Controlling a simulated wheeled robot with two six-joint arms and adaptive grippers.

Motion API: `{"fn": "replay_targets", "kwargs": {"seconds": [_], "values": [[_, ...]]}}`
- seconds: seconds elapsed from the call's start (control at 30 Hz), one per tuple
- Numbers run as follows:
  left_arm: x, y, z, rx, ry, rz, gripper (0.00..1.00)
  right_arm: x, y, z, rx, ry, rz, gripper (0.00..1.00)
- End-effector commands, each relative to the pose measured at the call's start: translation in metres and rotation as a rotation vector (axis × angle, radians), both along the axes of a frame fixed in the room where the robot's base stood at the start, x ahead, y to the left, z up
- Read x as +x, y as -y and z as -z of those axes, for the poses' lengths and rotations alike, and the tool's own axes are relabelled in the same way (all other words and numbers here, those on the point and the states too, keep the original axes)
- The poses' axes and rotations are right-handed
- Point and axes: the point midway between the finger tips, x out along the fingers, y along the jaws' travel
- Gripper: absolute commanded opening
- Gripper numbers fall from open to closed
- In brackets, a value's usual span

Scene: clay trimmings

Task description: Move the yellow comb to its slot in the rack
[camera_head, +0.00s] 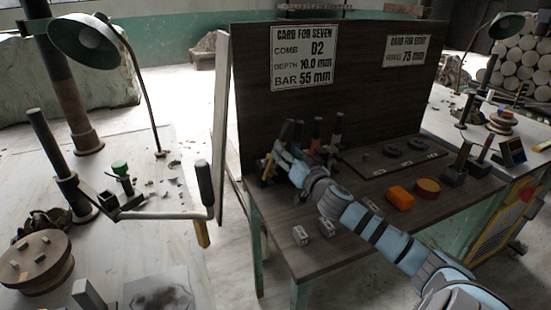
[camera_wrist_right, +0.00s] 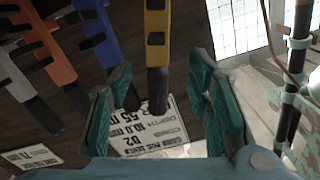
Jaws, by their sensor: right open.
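A yellow comb (camera_wrist_right: 157,38) with a dark handle is between the fingers of my right gripper (camera_wrist_right: 163,108) in the wrist view. The fingers stand apart on both sides of it, with gaps, and do not grip it. In the head view my right gripper (camera_head: 270,165) is at the left end of a row of combs, by the dark back panel, and largely hides the yellow one. Beside it in the wrist view are a blue comb (camera_wrist_right: 92,22), an orange comb (camera_wrist_right: 53,45) and a grey comb (camera_wrist_right: 14,75). The rack's slots cannot be made out.
Signs (camera_head: 304,58) are on the dark panel (camera_head: 355,100).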

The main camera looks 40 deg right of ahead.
Motion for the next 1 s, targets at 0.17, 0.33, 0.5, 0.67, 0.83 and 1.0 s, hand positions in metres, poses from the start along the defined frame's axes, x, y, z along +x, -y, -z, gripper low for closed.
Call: {"fn": "replay_targets", "kwargs": {"seconds": [0.17, 0.33, 0.5, 0.67, 0.83, 1.0], "values": [[0.005, 0.0, -0.003, 0.0, 0.008, 0.001, 0.47, 0.022, 0.006, 0.002, 0.003, 0.002, -0.001, 0.45], [0.008, 0.0, -0.006, 0.0, 0.014, 0.001, 0.47, 0.052, 0.015, 0.008, 0.003, 0.002, -0.001, 0.45], [0.008, 0.0, -0.006, 0.0, 0.014, 0.001, 0.47, 0.059, 0.017, 0.009, -0.003, 0.0, -0.003, 0.45], [0.008, 0.0, -0.006, 0.0, 0.014, 0.001, 0.47, 0.059, 0.017, 0.01, -0.004, 0.0, -0.003, 0.36], [0.008, 0.0, -0.006, 0.001, 0.013, 0.001, 0.47, 0.059, 0.017, 0.01, -0.004, 0.0, -0.002, 0.09], [0.007, 0.0, -0.006, 0.001, 0.013, 0.001, 0.47, 0.058, 0.017, 0.01, -0.004, -0.001, -0.002, 0.0]]}}
